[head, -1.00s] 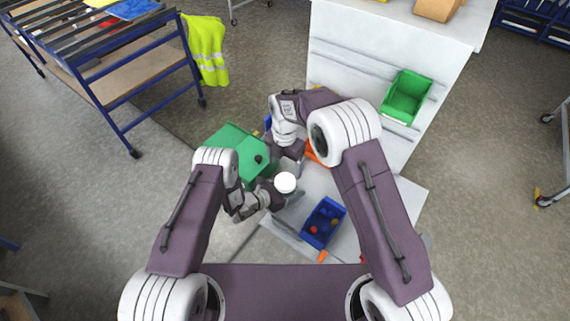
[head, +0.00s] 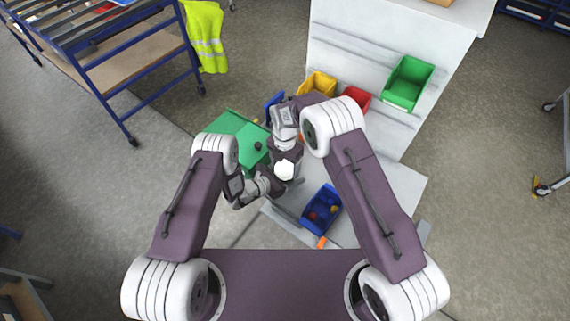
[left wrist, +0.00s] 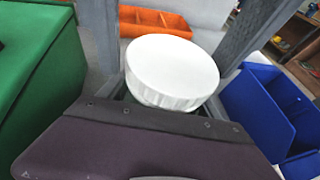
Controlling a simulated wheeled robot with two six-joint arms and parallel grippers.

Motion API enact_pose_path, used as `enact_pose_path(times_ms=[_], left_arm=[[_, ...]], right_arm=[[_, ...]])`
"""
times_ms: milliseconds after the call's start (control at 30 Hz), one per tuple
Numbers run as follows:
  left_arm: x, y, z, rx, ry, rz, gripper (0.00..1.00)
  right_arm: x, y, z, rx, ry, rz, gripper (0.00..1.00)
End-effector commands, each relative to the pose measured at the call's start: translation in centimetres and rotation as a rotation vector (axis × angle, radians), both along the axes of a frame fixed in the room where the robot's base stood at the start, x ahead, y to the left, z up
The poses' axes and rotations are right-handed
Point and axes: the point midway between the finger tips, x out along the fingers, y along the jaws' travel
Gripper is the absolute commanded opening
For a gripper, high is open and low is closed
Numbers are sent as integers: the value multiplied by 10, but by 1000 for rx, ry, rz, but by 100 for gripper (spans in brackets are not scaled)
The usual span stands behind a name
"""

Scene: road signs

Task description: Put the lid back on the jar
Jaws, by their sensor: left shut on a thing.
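A round white lid with a ribbed rim (left wrist: 172,70) shows large in the left wrist view, between the two grey fingers of my left gripper (left wrist: 178,45). It also shows in the head view as a small white disc (head: 284,171). The jar's body is mostly hidden under the lid and behind my left gripper (head: 275,183), which is shut on it. I cannot tell how firmly the lid sits. My right gripper (head: 285,160) is right at the far side of the lid in the head view; its fingers are too hidden to judge their opening.
A green box (head: 232,136) stands close on the left. A blue bin (head: 321,208) with small items lies right of the grippers. An orange divided tray (left wrist: 150,22) is beyond the lid. Yellow (head: 318,84), red (head: 359,98) and green (head: 408,83) bins line the back.

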Motion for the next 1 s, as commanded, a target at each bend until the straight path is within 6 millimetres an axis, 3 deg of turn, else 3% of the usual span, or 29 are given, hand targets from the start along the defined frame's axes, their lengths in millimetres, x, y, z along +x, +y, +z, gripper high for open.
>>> enact_pose_path(times_ms=[33, 167, 200, 267, 500, 600, 900, 933, 1000], left_arm=[[0, 0, 0, -1, -1, 0, 0], [0, 0, 0, -1, -1, 0, 0], [0, 0, 0, 0, 0, 0, 0], [0, 0, 0, 0, 0, 0, 0], [0, 0, 0, -1, -1, 0, 0], [0, 0, 0, 0, 0, 0, 0], [0, 0, 0, 0, 0, 0, 0], [0, 0, 0, 0, 0, -1, 0], [0, 0, 0, 0, 0, 0, 0]], right_arm=[[0, 0, 0, 0, 0, 0, 56], [0, 0, 0, 0, 0, 0, 20], [0, 0, 0, 0, 0, 0, 16], [0, 0, 0, 0, 0, -23, 16], [0, 0, 0, -1, -2, -457, 16], [0, 0, 0, -1, -2, -568, 16], [0, 0, 0, 0, -3, -596, 16], [0, 0, 0, 0, -3, -596, 73], [0, 0, 0, -1, -2, -595, 86]])
